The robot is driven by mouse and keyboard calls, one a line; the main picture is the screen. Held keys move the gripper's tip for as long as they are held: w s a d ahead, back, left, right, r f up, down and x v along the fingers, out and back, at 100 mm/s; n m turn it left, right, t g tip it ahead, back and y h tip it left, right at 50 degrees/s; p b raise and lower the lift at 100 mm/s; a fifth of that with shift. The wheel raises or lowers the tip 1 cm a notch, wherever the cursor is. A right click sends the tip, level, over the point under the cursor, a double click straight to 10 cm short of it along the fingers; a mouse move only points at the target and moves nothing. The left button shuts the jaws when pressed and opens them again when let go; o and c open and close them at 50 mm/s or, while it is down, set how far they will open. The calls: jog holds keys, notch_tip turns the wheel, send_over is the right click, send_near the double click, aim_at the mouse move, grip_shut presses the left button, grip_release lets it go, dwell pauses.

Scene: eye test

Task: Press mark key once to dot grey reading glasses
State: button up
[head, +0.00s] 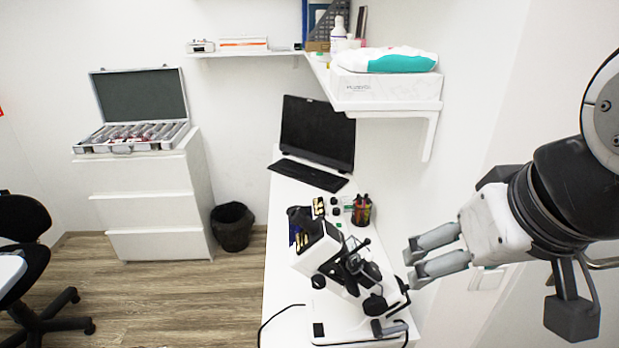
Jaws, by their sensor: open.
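A white and black optical instrument (318,247) stands tilted on the white desk (285,245), with a blue screen on its upper left side and black knobs and levers. I cannot make out which part of it is the mark key. I cannot clearly tell any grey reading glasses apart; a small grey piece (392,329) sits at the instrument's lower right, and I cannot tell what it is. My gripper (412,268) is open and empty, its two grey fingers pointing left, just right of the instrument in the picture. I see no contact between them.
A pen holder (361,210) stands behind the instrument, with a keyboard (308,175) and monitor (318,132) further back. A shelf (388,104) with a box hangs above the desk's right side. A black cable lies at the desk's front left.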

grip_shut()
dwell(1.2)
